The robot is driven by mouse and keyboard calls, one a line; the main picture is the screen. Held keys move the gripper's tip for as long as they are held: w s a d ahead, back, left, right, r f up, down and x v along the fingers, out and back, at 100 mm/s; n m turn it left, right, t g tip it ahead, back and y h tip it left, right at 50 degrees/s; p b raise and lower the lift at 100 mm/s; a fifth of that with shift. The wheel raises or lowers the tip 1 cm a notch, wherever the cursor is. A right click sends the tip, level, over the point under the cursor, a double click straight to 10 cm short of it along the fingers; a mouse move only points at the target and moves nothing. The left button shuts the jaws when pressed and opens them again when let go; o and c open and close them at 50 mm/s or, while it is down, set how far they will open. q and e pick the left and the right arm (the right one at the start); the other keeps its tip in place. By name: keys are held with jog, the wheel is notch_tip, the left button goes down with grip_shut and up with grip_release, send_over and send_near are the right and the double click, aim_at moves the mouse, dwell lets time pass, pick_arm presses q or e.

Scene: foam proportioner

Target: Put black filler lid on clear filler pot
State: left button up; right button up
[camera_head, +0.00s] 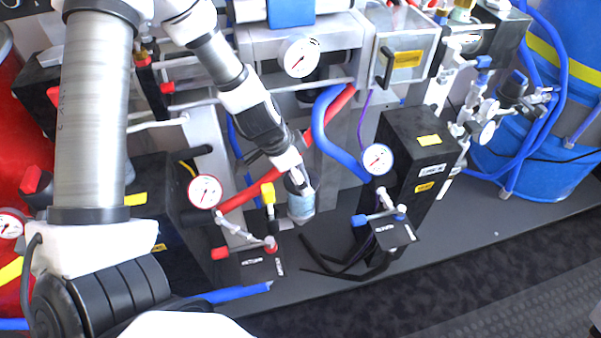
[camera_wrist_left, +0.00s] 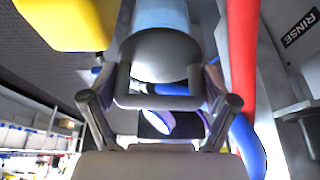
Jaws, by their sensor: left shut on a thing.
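The clear filler pot (camera_head: 301,207) stands below my left gripper (camera_head: 300,184) near the middle of the head view. It looks pale blue and also shows at the top of the left wrist view (camera_wrist_left: 161,14). The black filler lid (camera_wrist_left: 158,56) looks like a dark grey rounded cap between the fingertips of my left gripper (camera_wrist_left: 159,82), which is shut on it. The lid is in line with the pot and meets its end in the picture. I cannot tell whether it is fully seated. In the head view the gripper mostly hides the lid. My right gripper is not in view.
A red pipe (camera_head: 262,192) and a blue hose (camera_head: 338,152) pass close by. A black box (camera_head: 415,160) and a gauge (camera_head: 377,159) stand to the right. The dark floor (camera_head: 440,300) in front is clear.

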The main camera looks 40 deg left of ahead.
pick_arm(q)
jog(key=shift+f+b, duration=0.55)
jog(key=shift+f, duration=0.05)
jog(key=o, duration=0.9)
jog(key=shift+o, duration=0.2)
